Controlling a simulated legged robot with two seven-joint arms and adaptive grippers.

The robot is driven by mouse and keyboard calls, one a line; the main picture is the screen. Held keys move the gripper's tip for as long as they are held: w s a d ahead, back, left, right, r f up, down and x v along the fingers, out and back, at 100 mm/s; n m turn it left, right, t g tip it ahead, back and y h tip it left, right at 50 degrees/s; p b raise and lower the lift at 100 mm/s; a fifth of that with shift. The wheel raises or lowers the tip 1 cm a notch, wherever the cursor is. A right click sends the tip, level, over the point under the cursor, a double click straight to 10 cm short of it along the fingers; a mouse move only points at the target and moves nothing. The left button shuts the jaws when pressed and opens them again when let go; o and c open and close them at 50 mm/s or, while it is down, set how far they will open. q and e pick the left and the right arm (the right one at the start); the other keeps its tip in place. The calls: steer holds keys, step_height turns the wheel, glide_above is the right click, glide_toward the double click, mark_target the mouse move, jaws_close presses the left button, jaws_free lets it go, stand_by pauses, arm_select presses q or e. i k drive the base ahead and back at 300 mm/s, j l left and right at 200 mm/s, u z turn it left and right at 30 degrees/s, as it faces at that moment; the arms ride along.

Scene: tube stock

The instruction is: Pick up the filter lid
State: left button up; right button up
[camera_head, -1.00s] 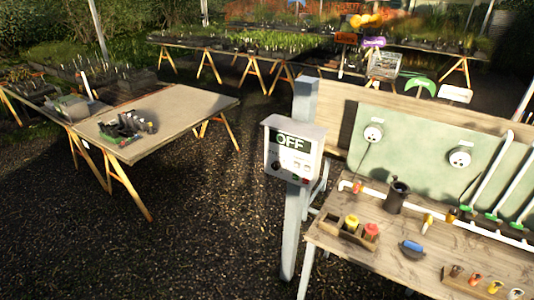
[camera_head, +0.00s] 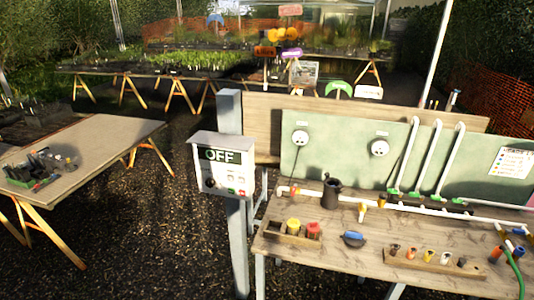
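A dark cylindrical pot (camera_head: 331,194), which looks like a filter body, stands upright at the back left of the wooden workbench (camera_head: 335,262), next to a white pipe. A small dark round piece with a blue top (camera_head: 353,239) lies on the bench in front of it; it may be the filter lid, but it is too small to tell. A wooden tray (camera_head: 285,238) left of it holds a yellow-topped piece (camera_head: 293,226) and a red-topped piece (camera_head: 313,229). Neither of my grippers is in view.
A control box (camera_head: 222,168) reading OFF is on a grey post (camera_head: 239,262) at the bench's left end. A wooden rack (camera_head: 436,262) with several small fittings lies at the bench front. A green hose (camera_head: 513,264) hangs at right. Another table (camera_head: 95,140) stands left.

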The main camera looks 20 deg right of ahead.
mark_target(353, 239)
steer(key=z, duration=1.35)
